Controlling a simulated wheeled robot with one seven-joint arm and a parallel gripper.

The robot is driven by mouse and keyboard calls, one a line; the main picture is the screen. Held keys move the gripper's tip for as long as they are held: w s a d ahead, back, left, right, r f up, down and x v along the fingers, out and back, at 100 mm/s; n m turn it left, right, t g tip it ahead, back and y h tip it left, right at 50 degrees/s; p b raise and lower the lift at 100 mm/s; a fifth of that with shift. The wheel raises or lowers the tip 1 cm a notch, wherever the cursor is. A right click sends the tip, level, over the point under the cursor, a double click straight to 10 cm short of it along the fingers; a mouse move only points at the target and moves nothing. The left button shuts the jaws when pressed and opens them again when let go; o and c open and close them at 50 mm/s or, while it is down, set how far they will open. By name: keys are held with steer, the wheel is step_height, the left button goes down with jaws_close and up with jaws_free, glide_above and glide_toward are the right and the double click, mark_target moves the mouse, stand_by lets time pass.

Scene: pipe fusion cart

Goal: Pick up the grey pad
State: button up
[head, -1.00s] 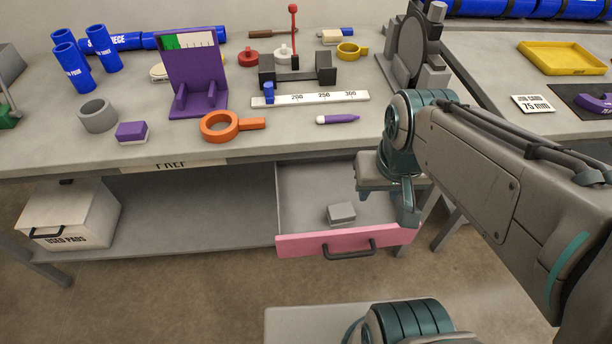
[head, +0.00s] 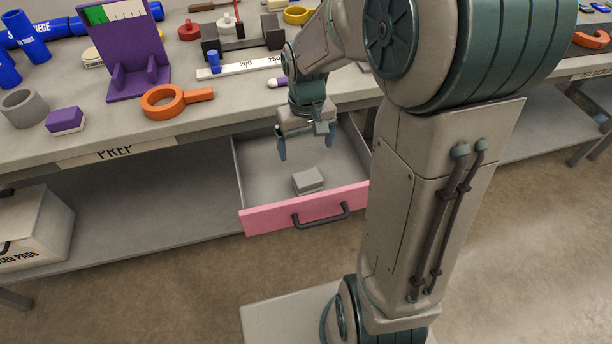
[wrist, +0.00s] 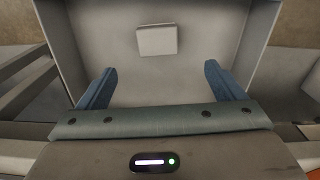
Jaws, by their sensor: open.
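The grey pad (head: 308,180) is a small light grey block lying on the floor of the open pink-fronted drawer (head: 306,208), near its front. It also shows in the wrist view (wrist: 157,40), near the top middle, beyond the fingertips. My gripper (head: 306,148) points down above the drawer, behind the pad as the head view shows it. Its two blue fingers are apart with nothing between them, and they also show in the wrist view (wrist: 158,80). The pad is fully visible and not touched.
The drawer hangs under the prep bench (head: 115,150), whose edge is close behind my gripper. On the bench stand a purple stand (head: 130,50), an orange ring (head: 165,100) and a purple-and-white pad (head: 65,120). A used pads box (head: 35,228) sits on the lower shelf.

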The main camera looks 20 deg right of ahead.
steer(key=b, duration=0.1)
glide_above(307, 177)
steer(key=f, duration=0.7)
steer(key=shift+s+a+f, duration=0.1)
steer(key=shift+s+f, duration=0.1)
steer(key=shift+f, duration=0.15)
steer(key=f, duration=0.5)
steer(key=shift+w+f+b, duration=0.1)
steer(key=shift+w+b, duration=0.1)
steer(key=shift+b, duration=0.15)
steer(key=c, duration=1.1)
